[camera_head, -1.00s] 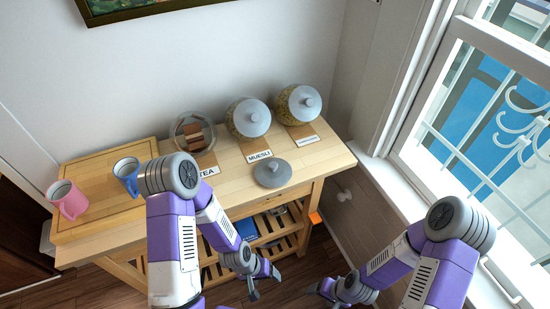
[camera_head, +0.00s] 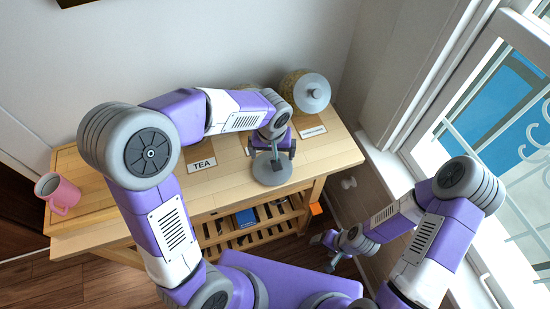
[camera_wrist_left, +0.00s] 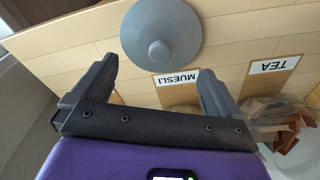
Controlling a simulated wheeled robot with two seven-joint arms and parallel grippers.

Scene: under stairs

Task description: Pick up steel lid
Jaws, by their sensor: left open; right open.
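The steel lid (camera_head: 263,178) is a round grey disc with a knob. It lies flat on the wooden table near the front edge. In the left wrist view the lid (camera_wrist_left: 180,50) shows whole, beyond the fingertips, with its knob in the middle. My left gripper (camera_head: 271,150) is open and empty over the lid's far side; its two fingers show in the wrist view (camera_wrist_left: 150,83), apart from each other with nothing between them. My right gripper (camera_head: 323,252) is open and empty, low to the right of the table.
A jar with a grey lid (camera_head: 310,92) stands at the table's back right. A TEA card (camera_head: 203,163) and a MUESLI card (camera_wrist_left: 175,79) lie nearby. A glass jar with brown pieces (camera_wrist_left: 290,125) shows in the wrist view. A pink mug (camera_head: 60,194) stands far left. My left arm hides much of the table.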

